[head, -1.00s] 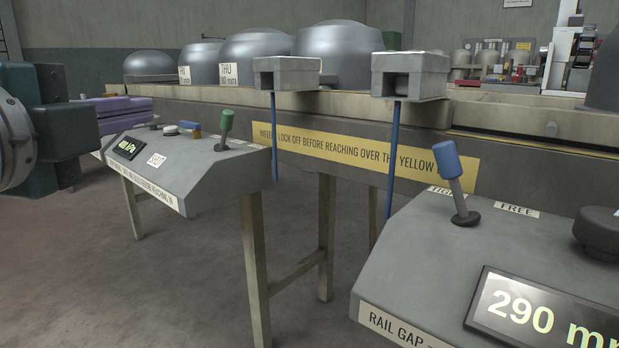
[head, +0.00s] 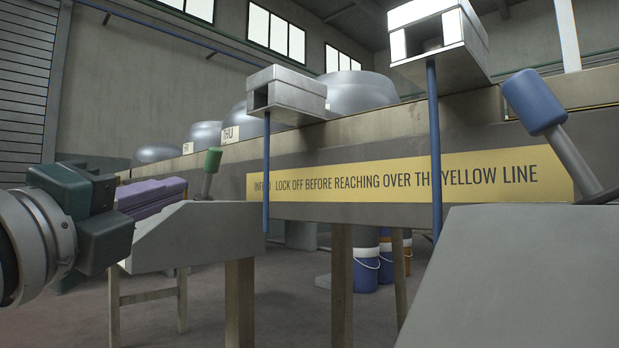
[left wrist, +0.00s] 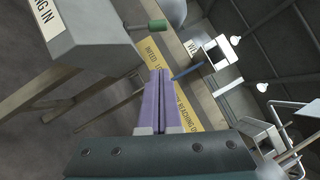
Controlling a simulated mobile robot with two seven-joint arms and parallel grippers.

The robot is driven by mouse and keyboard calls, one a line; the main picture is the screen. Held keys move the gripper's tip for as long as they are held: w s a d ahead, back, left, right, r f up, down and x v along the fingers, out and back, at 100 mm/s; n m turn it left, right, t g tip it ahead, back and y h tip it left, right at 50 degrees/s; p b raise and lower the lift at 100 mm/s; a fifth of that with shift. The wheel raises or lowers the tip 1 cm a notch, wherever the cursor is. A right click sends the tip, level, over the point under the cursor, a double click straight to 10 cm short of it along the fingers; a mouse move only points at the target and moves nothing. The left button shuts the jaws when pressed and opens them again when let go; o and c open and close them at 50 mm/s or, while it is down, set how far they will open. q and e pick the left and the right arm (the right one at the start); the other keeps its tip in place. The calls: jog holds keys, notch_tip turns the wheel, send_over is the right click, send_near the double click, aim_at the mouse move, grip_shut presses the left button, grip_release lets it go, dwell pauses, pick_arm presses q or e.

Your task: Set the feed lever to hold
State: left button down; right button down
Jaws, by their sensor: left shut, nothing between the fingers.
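The green-knobbed lever (head: 210,172) stands on the left grey console (head: 200,240), tilted slightly right in the head view. Its knob also shows in the left wrist view (left wrist: 157,26). I cannot read which lever is the feed lever; the console's labels are out of sight in the head view. My left gripper (head: 184,186) has purple fingers, shut and empty. In the picture its tips are just left of the green lever; the exact gap is unclear. In the left wrist view the fingertips (left wrist: 158,72) point toward the knob, apart from it. My right gripper is not in view.
A blue-knobbed lever (head: 535,103) stands on the right console (head: 520,280). Two grey boxes (head: 287,93) (head: 440,40) on blue posts stand in front of the rail with the yellow warning strip (head: 400,178). Blue buckets (head: 366,268) stand behind the legs.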

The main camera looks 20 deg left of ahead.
pick_arm(q)
send_near(206, 167)
jog(key=w+d, duration=0.4)
jog(key=shift+w+a+r+b, duration=0.35)
jog(key=shift+w+a+r, duration=0.55)
jog(key=shift+w+a, duration=0.25)
jog(key=shift+w+a+r, duration=0.15)
jog(key=shift+w+a, duration=0.05)
jog(key=shift+a, duration=0.15)
